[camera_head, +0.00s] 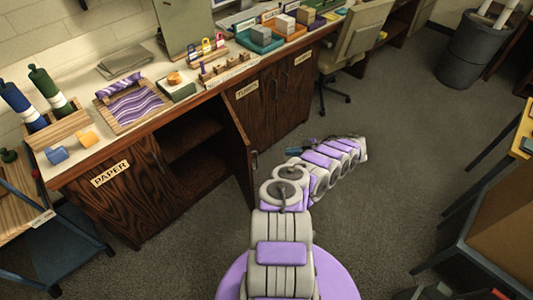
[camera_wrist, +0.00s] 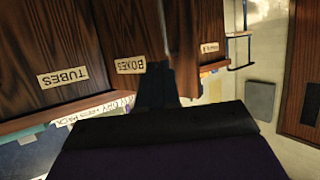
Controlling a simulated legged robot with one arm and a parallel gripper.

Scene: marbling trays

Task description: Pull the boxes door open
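The boxes door (camera_head: 238,150) stands ajar from the dark wood cabinet in the head view, nearly edge-on, with a metal handle (camera_head: 254,160) near its free edge. Shelves show in the opening beside it. In the wrist view, which is upside down, the boxes door's front shows with its BOXES label (camera_wrist: 131,65). My gripper (camera_head: 293,151) is low, to the right of the door, with a gap between them in the picture. In the wrist view its dark fingers (camera_wrist: 157,85) overlap the door's edge; I cannot tell their opening or any contact.
The closed TUBES door (camera_head: 255,105) is right of the opening, and the PAPER door (camera_head: 120,190) is left. The counter above holds a marbling tray (camera_head: 132,122) and bottles. A chair (camera_head: 355,45) stands at the back right. The carpet (camera_head: 395,150) right of my arm is clear.

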